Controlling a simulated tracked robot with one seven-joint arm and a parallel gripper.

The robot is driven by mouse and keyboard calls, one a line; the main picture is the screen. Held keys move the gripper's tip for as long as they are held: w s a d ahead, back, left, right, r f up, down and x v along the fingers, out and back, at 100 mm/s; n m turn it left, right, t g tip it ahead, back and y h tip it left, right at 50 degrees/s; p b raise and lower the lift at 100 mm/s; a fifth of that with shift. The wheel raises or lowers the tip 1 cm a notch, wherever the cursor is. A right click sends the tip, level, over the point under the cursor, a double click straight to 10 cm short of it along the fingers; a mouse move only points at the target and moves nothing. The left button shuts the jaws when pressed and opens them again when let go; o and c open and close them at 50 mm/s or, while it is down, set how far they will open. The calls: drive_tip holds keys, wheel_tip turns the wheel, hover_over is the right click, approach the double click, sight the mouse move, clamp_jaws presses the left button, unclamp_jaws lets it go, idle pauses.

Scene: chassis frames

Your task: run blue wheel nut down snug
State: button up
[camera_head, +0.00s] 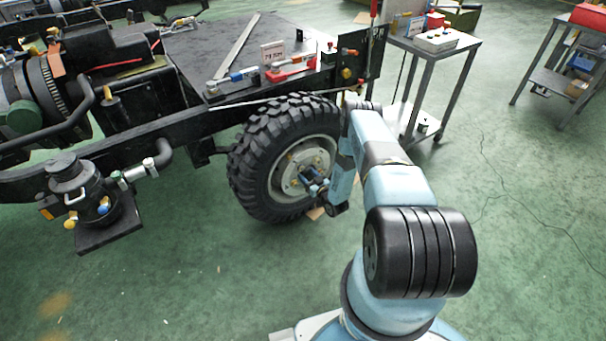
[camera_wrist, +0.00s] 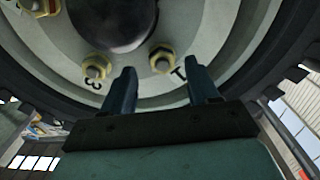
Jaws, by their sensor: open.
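The black-tyred wheel (camera_head: 268,190) is mounted on the chassis, and its pale hub faces my arm in the head view. The hub (camera_wrist: 225,25) fills the top of the wrist view. A nut with a yellow ring (camera_wrist: 162,60) sits by the mark "1", and another (camera_wrist: 97,68) sits by the mark "3". No nut clearly shows as blue in either view. My gripper (camera_wrist: 159,66) is open, its two dark fingers apart below the hub face. The nut by "1" appears between the fingertips; contact cannot be told. In the head view my gripper (camera_head: 314,183) is at the hub, partly hidden.
The chassis deck (camera_head: 195,50) above the wheel carries tools and a red-based item (camera_head: 290,70). A metal cart (camera_head: 450,50) stands behind my arm. A canister-like unit (camera_head: 85,195) sits at left. The green floor at right is mostly clear.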

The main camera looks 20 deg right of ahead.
drive_tip(key=v, duration=1)
drive_tip(key=shift+s, duration=0.3)
